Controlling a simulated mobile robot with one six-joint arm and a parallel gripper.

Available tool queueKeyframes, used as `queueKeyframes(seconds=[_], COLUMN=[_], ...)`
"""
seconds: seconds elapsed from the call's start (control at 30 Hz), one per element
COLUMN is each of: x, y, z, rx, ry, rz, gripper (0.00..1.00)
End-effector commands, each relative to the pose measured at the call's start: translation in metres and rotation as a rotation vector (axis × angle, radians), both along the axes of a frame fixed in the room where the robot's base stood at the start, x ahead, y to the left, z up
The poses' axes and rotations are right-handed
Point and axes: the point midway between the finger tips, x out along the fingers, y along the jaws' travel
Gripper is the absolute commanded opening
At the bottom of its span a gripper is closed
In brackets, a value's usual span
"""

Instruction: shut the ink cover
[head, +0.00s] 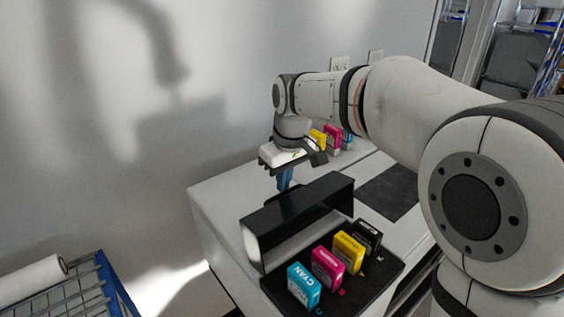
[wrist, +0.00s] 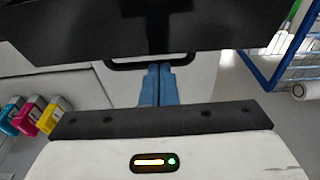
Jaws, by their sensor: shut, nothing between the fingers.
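The ink cover (head: 305,208) is a long black lid standing raised behind the ink bay (head: 378,278), where cyan, magenta, yellow and black cartridges stand exposed. In the wrist view the dark cover (wrist: 160,28) spans the top, with a black handle loop (wrist: 122,65) at its lower edge. My gripper (head: 284,186) is behind the cover, on its wall side, pointing down. Its blue fingers are together and empty in the wrist view (wrist: 158,68), close to the handle. I cannot tell whether they touch it.
Spare yellow, magenta and cyan cartridges (head: 332,136) stand at the back near the wall. A dark mat (head: 388,191) lies on the white top right of the cover. A blue-framed wire cart (head: 100,285) with a white roll is at the lower left.

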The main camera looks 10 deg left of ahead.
Motion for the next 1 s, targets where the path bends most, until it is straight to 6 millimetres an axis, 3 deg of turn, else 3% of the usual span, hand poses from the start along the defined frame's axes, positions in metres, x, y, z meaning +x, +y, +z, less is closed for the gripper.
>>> queueKeyframes(seconds=[0.2,0.5,0.53,0.63,1.0], x=[0.002,0.002,0.002,0.002,0.005], y=[0.002,0.003,0.018,0.006,-0.004], z=[-0.019,-0.021,-0.022,-0.021,-0.017], rx=[0.000,0.001,0.000,0.002,0.045], ry=[0.000,-0.001,0.000,-0.002,-0.041], rz=[0.000,0.000,0.005,-0.001,-0.002], gripper=[0.00,0.00,0.00,0.00,0.00])
